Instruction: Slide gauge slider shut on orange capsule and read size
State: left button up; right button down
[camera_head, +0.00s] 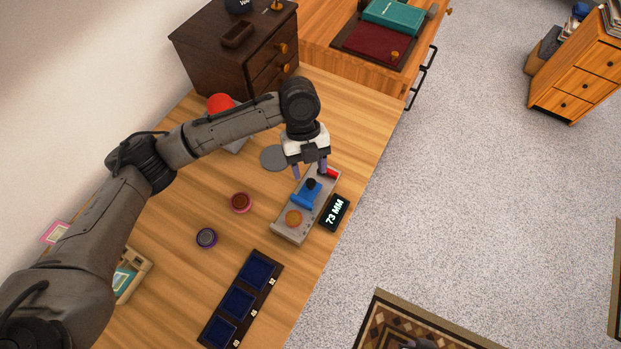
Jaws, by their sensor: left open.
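The gauge (287,231) is a grey tray on the wooden table near its right edge. Its blue slider (305,194) with a black knob sits partway along it. The orange capsule (293,218), round and flat, lies in the gauge below the slider, with a small gap visible between them. The gauge's display (335,212) reads 73 MM. My left gripper (310,172) is open above the upper end of the gauge, just behind the slider's knob. Whether its fingers touch the slider cannot be told.
A dark tray with blue compartments (262,262) lies below. A grey disc (273,158) and a red object (220,103) are near my arm. A dark drawer cabinet (225,55) stands behind.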

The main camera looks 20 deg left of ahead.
aim_at(311, 182)
pick_arm(q)
jog(key=shift+b+x, duration=0.4)
jog(key=shift+x, duration=1.45)
jog(key=shift+c, duration=0.2)
jog(key=c, duration=0.7)
jog(key=shift+s+r+p, duration=0.15)
jog(key=shift+s+p, duration=0.05)
jog(key=shift+p, duration=0.15)
jog(key=s+p, duration=0.2)
jog(key=p, duration=0.1)
jog(key=shift+s+a+r, duration=0.15)
jog(key=shift+s, duration=0.4)
jog(key=shift+f, duration=0.3)
